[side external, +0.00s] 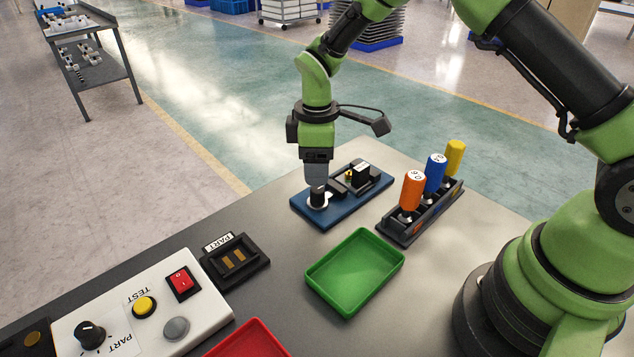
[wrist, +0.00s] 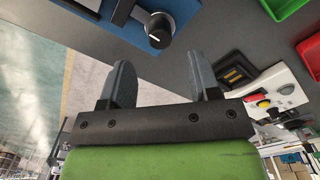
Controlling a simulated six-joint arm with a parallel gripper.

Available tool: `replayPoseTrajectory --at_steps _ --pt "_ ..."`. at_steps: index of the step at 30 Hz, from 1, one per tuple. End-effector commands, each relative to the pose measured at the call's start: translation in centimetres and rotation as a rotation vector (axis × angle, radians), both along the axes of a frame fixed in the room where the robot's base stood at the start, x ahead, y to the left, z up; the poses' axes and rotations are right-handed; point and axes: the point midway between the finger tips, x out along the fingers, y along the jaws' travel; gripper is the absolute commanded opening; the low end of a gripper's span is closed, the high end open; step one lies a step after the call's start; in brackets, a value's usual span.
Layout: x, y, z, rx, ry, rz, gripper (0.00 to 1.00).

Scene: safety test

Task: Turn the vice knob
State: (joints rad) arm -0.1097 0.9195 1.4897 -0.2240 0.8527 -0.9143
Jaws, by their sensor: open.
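The vice sits on a blue base plate (side external: 342,210) near the far edge of the table. Its black knob (side external: 317,199) stands at the plate's left end, on a pale round disc. My gripper (side external: 317,182) points down right over this knob and partly hides its top. In the wrist view the knob (wrist: 160,30) has a white pointer mark and shows beyond the two open fingertips (wrist: 163,68), about midway between them sideways. The fingers are empty and spread wide. No finger visibly touches the knob.
A black rack (side external: 420,213) with orange, blue and yellow handles stands right of the vice. A green tray (side external: 398,261) lies in front. A black part holder (side external: 260,262) and a white control panel (side external: 210,318) with buttons are at left, near a red tray (side external: 248,340).

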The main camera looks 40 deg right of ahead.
Motion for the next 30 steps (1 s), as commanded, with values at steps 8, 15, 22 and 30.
replayPoseTrajectory --at_steps 8,15,22,30 --pt "0.0 0.0 2.8 0.0 0.0 0.0 0.56" --pt "0.0 0.0 2.8 0.0 0.001 0.0 0.56" --pt "-0.6 -0.1 5.9 0.018 -0.043 -0.077 0.56" --pt "-5.7 -0.9 16.0 0.123 -0.204 -0.416 0.56"
